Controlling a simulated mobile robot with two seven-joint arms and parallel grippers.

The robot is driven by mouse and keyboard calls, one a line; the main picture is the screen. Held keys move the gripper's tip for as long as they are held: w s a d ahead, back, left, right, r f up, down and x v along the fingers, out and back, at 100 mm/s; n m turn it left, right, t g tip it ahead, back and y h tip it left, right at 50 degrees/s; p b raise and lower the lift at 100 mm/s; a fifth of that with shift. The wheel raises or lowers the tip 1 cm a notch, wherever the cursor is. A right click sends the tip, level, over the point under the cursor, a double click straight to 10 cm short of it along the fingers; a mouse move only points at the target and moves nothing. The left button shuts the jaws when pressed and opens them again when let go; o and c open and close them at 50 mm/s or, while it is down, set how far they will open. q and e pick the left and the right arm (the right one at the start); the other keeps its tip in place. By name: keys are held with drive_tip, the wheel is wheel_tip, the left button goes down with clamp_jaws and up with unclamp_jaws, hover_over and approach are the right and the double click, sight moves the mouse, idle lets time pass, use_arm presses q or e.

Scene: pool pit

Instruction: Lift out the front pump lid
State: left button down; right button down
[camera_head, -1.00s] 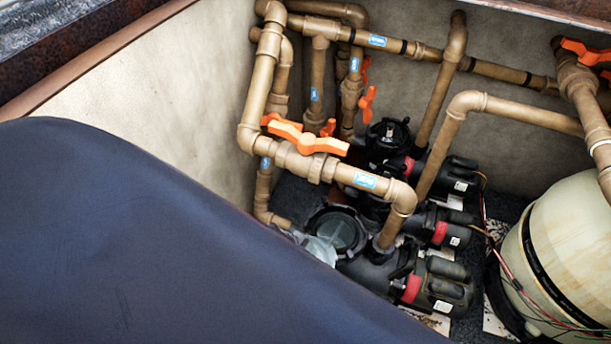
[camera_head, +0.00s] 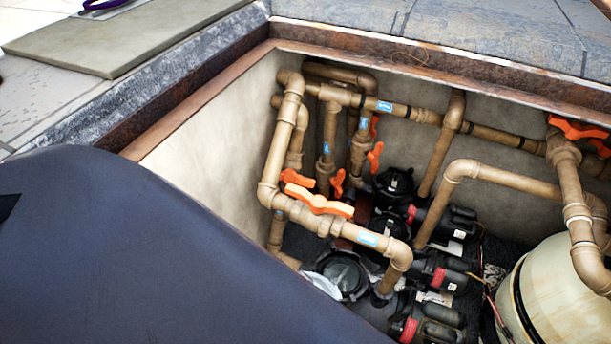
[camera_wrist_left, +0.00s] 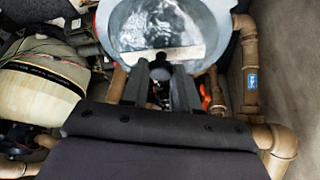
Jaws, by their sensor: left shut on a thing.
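The front pump (camera_head: 343,275) is low in the head view. Its round black-rimmed pot mouth faces up with a greyish, see-through inside. A pale translucent edge (camera_head: 320,285) shows just left of it, mostly hidden by my dark left arm. In the head view this gripper is hidden behind my arm. My right gripper is in neither current view.
Brown pipes (camera_head: 330,200) with orange valve handles (camera_head: 317,200) cross above the pumps. A second pump with a black lid (camera_head: 395,185) stands behind. A cream tank (camera_head: 555,290) is at the right. The pit's rusty rim (camera_head: 200,105) and stone paving (camera_head: 430,32) surround it.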

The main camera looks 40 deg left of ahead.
use_arm(q)
drive_tip(key=w+d+r+p+v, duration=0.1)
drive_tip(key=p+v, duration=0.6)
drive_tip(key=v, duration=0.7)
drive_tip(key=shift+w+d+r+p, duration=0.3)
drive_tip(key=shift+w+d+p, duration=0.05)
drive_tip(key=shift+w, duration=0.25)
